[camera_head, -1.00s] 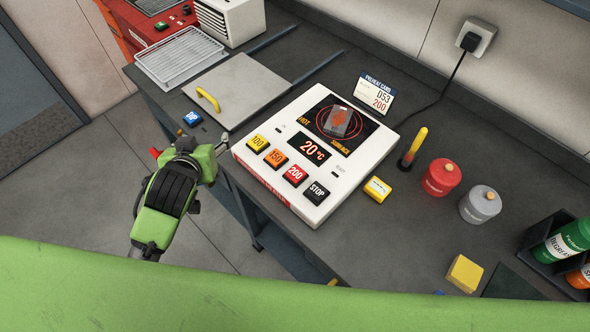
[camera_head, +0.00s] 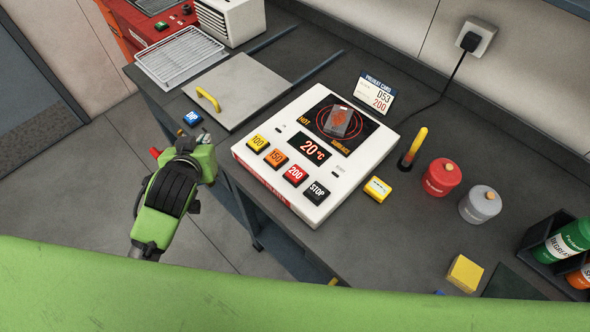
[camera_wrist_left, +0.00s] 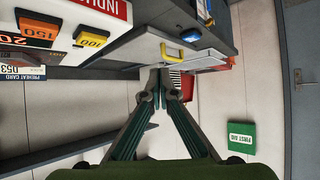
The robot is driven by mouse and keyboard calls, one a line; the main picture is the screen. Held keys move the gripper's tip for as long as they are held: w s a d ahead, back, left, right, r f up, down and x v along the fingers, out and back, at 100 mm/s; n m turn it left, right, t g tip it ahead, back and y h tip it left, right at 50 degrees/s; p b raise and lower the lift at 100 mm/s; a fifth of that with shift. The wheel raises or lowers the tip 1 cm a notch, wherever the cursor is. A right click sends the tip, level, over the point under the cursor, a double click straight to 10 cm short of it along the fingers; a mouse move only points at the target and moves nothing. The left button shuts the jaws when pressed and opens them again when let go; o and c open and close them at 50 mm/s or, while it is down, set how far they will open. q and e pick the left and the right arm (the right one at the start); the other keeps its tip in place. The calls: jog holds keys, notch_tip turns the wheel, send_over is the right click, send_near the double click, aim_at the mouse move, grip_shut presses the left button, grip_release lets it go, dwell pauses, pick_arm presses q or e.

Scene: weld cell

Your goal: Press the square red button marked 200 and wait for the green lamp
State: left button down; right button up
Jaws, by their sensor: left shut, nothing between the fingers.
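The white hot plate unit (camera_head: 351,175) sits on the bench in the head view, its display (camera_head: 309,148) reading 20 °C. The square red button marked 200 (camera_head: 295,175) is on its front panel, between the orange 150 button (camera_head: 276,158) and the black STOP button (camera_head: 316,193). The panel's small lamps look unlit. My left gripper (camera_head: 205,137) is shut and empty, off the bench's front edge, left of the unit and apart from it. In the left wrist view its fingers (camera_wrist_left: 159,72) meet at the tips, and the 150 button (camera_wrist_left: 39,31) shows upside down. My right gripper is out of view.
A dark workpiece (camera_head: 339,122) lies on the heating surface. A card (camera_head: 374,94) reading 200 stands behind the unit. A yellow block (camera_head: 377,189), red canister (camera_head: 441,177) and grey canister (camera_head: 479,205) stand to the right. A blue button (camera_head: 192,118) is near the gripper.

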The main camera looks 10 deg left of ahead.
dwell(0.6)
pick_arm(q)
notch_tip(320, 180, up, 4)
jog(key=r+n+g+h+b, duration=0.15)
jog(key=n+g+h, duration=0.65)
jog(key=n, duration=2.3)
send_over(293, 174)
jog(key=shift+f+t+h+b, duration=0.35)
jog(key=shift+f+t+h, duration=0.15)
jog(key=shift+t+h, duration=0.55)
notch_tip(293, 174, down, 8)
jog(key=b, duration=0.7)
jog(key=shift+w, duration=0.1)
jog(key=shift+f+b, duration=0.3)
jog(key=shift+f, duration=0.15)
